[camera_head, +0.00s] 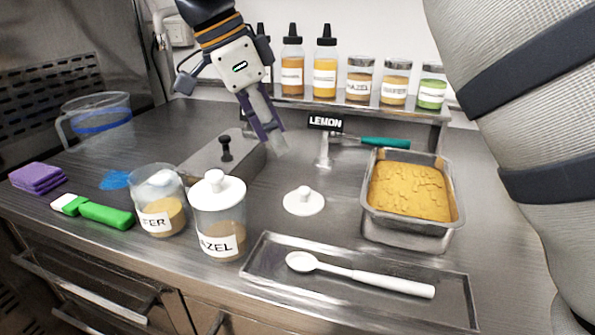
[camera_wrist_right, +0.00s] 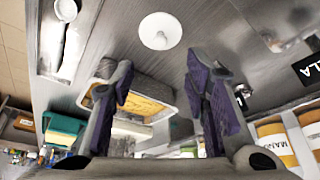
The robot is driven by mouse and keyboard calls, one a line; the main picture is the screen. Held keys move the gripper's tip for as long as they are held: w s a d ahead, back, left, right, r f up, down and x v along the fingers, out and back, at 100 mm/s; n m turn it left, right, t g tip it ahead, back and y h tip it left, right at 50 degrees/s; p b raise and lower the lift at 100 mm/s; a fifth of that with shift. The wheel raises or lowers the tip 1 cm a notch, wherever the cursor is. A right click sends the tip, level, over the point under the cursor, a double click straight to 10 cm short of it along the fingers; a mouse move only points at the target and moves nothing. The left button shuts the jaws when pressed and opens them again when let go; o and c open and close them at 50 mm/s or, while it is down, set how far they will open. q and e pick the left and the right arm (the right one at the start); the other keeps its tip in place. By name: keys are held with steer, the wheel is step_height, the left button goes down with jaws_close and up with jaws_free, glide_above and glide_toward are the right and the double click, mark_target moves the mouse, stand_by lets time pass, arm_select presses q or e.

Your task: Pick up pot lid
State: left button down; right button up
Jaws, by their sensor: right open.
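A white pot lid (camera_head: 304,201) with a small knob lies flat on the steel counter, between the lidded pot and the steel pan. In the wrist view the lid (camera_wrist_right: 160,31) shows beyond the fingertips, roughly centred between them and apart from them. My right gripper (camera_head: 272,143) is in the air above the counter, behind the lid and a little to its left. Its purple-padded fingers (camera_wrist_right: 158,62) are open with nothing between them. A clear pot labelled HAZEL (camera_head: 219,238) wears a similar white lid (camera_head: 217,189). My left gripper is not in view.
A pot with tan contents (camera_head: 159,220) stands left of the HAZEL pot. A steel pan of yellow ice cream (camera_head: 412,235) stands right. A tray (camera_head: 262,262) with a white spoon (camera_head: 375,280) lies in front. A LEMON sign (camera_head: 325,124) stands behind the lid; bottles line the shelf.

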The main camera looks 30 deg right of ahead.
glide_toward(303, 189)
steer(key=f, duration=0.1)
steer(key=x, duration=0.5)
steer(key=p+x, duration=0.1)
steer(key=x, duration=0.1)
steer(key=shift+s+d+f, duration=0.1)
steer(key=shift+d+f, duration=0.15)
steer(key=shift+d, duration=0.15)
steer(key=c, duration=0.9)
